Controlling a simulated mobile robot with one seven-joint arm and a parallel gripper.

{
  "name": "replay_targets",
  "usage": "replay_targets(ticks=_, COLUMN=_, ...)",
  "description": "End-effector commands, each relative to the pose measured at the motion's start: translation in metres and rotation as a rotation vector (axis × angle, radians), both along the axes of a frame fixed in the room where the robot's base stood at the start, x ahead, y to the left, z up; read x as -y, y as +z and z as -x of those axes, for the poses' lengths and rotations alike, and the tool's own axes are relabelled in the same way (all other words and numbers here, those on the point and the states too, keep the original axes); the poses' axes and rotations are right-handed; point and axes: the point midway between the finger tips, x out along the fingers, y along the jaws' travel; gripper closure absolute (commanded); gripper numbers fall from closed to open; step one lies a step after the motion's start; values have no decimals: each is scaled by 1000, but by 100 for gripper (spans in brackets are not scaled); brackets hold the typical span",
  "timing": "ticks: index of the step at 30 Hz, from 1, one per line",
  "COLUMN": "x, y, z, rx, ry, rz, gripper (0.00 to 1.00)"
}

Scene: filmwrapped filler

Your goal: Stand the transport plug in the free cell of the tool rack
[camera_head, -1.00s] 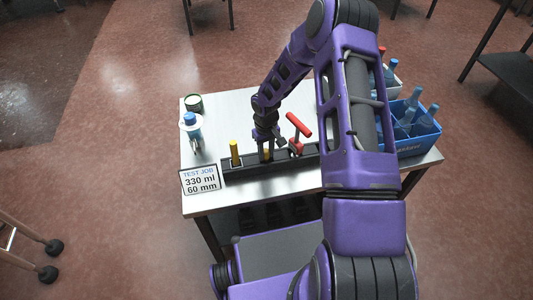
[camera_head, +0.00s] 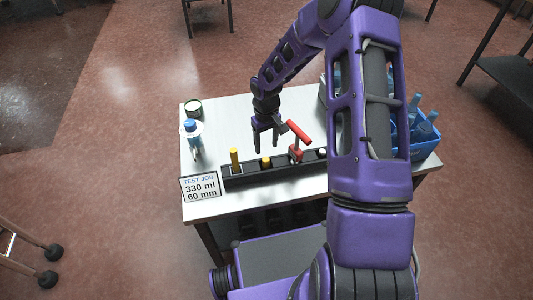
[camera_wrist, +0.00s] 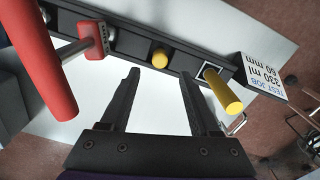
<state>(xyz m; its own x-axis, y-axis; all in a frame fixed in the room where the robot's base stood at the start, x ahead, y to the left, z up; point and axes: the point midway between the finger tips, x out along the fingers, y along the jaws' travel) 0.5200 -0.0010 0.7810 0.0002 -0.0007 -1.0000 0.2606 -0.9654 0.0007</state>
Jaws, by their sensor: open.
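The black tool rack (camera_head: 282,168) lies along the front of the metal table. A tall yellow plug (camera_head: 235,160) stands at its left end, in a cell framed in white in the wrist view (camera_wrist: 222,92). A shorter yellow plug (camera_head: 266,162) stands in the rack to its right; its round top shows in the wrist view (camera_wrist: 160,58). I cannot tell which yellow one is the transport plug. My gripper (camera_head: 265,149) is open and empty, behind the rack near the shorter plug. In the wrist view the fingers (camera_wrist: 159,76) point toward that plug, apart from it.
A red T-handled tool (camera_head: 298,134) stands in the rack close to my gripper's right. A white-topped item (camera_head: 322,153) is further right. A sign (camera_head: 201,187), blue-capped bottle (camera_head: 191,133) and tin (camera_head: 194,107) are left. A blue crate of bottles (camera_head: 426,139) is right.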

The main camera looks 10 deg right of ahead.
Motion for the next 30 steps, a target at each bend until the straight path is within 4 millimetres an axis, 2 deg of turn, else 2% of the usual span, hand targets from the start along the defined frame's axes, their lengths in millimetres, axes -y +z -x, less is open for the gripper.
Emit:
replay_targets(ticks=1, x=1, y=11, z=0, rx=2, ry=-2, rz=0, gripper=38)
replay_targets(ticks=6, x=0, y=29, z=0, rx=0, ry=-1, rz=1, gripper=38)
replay_targets(ticks=23, x=-1, y=33, z=0, rx=0, ry=-1, rz=-1, gripper=38)
replay_targets(ticks=27, x=2, y=45, z=1, rx=2, ry=-26, rz=14, gripper=38)
replay_targets(ticks=29, x=8, y=53, z=-15, rx=53, ry=9, rz=48, gripper=38)
replay_targets(ticks=30, x=14, y=62, z=-29, rx=98, ry=34, rz=76, gripper=38)
